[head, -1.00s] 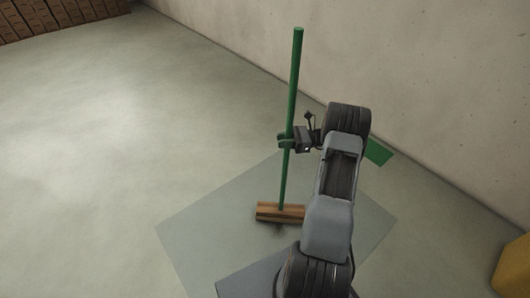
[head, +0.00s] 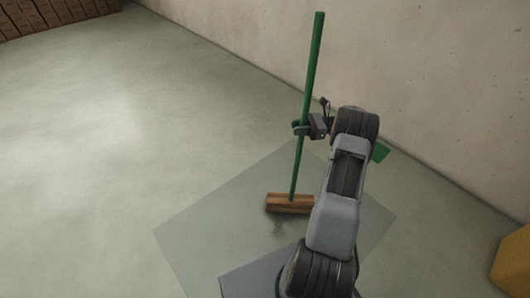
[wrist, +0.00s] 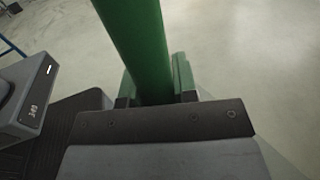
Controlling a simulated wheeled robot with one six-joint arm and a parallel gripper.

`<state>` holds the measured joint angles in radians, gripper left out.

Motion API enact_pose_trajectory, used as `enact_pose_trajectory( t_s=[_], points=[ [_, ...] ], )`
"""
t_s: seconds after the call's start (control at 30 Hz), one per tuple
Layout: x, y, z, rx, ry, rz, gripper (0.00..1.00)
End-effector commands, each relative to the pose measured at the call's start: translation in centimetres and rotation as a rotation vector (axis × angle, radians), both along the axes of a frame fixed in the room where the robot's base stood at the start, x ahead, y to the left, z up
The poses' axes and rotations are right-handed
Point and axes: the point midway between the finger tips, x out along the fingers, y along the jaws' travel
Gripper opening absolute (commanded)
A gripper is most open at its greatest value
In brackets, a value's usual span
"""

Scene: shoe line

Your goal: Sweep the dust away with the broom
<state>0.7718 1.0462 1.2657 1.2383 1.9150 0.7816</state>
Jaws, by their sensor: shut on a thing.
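The broom has a green handle (head: 312,70) and a wooden head (head: 290,203). In the head view it stands nearly upright, its top leaning a little right, with the head low at the floor. My gripper (head: 301,127) is shut on the green handle around its middle. The wrist view shows the handle (wrist: 138,45) between the green-tipped fingers (wrist: 155,80). A faint dark patch that looks like dust (head: 283,224) lies on the pale floor panel (head: 205,232), just in front of the broom head. Whether the bristles touch the floor is hidden.
A yellow object (head: 512,262) stands at the lower right. Stacked brown boxes (head: 50,15) line the far left. The floor to the left (head: 110,120) is clear.

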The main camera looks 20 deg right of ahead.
Motion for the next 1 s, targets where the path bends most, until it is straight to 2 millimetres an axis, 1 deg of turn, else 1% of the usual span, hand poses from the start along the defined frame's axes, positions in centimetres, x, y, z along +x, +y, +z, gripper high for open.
enact_pose_trajectory(
  t_s=[0.03, 0.53, 0.73, 1.0],
  points=[
    [0.1, 0.1, 1.1, -0.002, -0.008, 0.002, 0.00],
    [0.4, 0.8, 5.4, -0.002, -0.006, 0.015, 0.00],
    [0.5, 1.0, 6.2, -0.002, -0.006, 0.019, 0.00],
    [0.5, 1.1, 6.2, -0.002, -0.006, 0.019, 0.00]
  ],
)
